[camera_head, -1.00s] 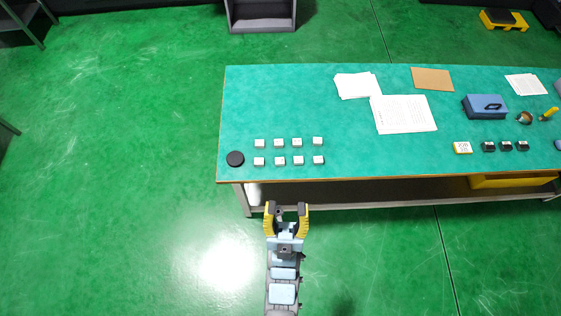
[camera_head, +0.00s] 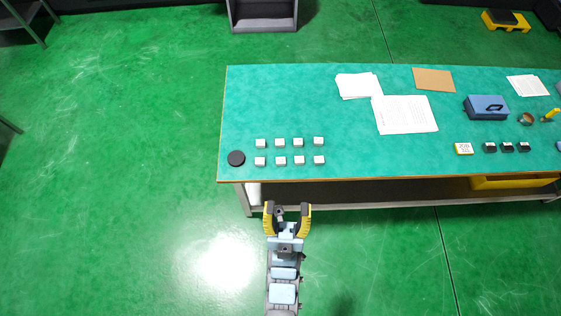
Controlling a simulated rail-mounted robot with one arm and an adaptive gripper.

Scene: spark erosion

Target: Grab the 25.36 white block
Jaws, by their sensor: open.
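Several small white blocks stand in two rows on the left part of the green table (camera_head: 350,150). The back row includes a block at its left end (camera_head: 261,143) and one at its right end (camera_head: 318,141). The front row includes a block at its left end (camera_head: 260,161) and one at its right end (camera_head: 319,160). Any markings are too small to read, so I cannot tell which is the 25.36 block. My gripper (camera_head: 287,208) is open and empty, its yellow-sided fingers apart, in front of the table's near edge and below the blocks in the picture.
A black disc (camera_head: 236,158) lies left of the blocks.

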